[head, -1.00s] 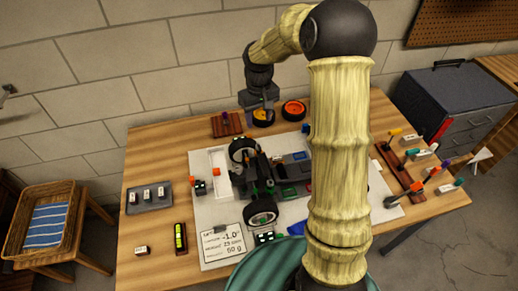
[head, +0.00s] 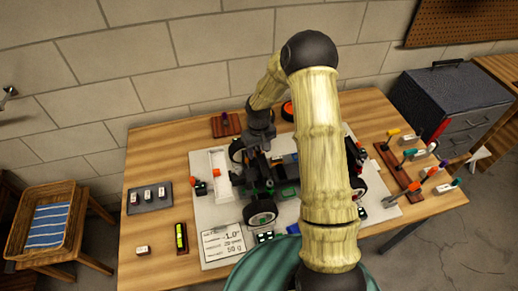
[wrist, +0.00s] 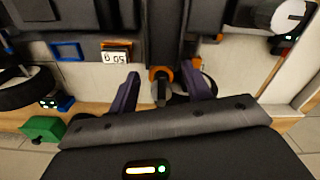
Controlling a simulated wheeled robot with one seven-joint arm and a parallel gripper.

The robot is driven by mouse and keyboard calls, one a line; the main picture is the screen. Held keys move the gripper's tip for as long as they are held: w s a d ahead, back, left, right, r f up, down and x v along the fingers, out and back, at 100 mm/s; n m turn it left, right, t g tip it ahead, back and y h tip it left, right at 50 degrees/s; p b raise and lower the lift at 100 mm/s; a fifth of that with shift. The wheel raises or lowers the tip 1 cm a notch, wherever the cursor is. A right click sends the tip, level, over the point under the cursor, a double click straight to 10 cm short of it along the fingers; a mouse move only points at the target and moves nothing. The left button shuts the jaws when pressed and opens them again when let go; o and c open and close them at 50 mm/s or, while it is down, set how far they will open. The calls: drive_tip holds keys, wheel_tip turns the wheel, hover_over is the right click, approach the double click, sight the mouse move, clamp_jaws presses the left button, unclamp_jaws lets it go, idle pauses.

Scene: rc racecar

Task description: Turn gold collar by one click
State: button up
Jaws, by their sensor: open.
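The black racecar (head: 284,190) stands on the pale work mat in the middle of the table. In the wrist view, an orange-gold ring (wrist: 161,72) sits around a dark post on the car, and it looks like the gold collar. My gripper (wrist: 164,80) has its two purple fingers apart, one on each side of this ring, with gaps showing. I cannot tell how far above the ring the fingertips are. In the head view my gripper (head: 261,148) is over the car's left part, and the collar is hidden.
A small readout (wrist: 116,56) and a blue frame (wrist: 67,51) lie near the fingers. A car wheel (head: 261,212) stands at the front left. A screwdriver rack (head: 398,168) is at the right. My arm hides the car's right part.

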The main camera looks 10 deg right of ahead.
drive_tip(key=c, duration=1)
drive_tip(key=m, duration=0.2)
drive_tip(key=m+b, duration=0.1)
drive_tip(key=shift+w+a+f+m, duration=0.1)
drive_tip(key=shift+f+m, duration=0.05)
drive_tip(key=shift+m, duration=0.75)
drive_tip(key=o, duration=1)
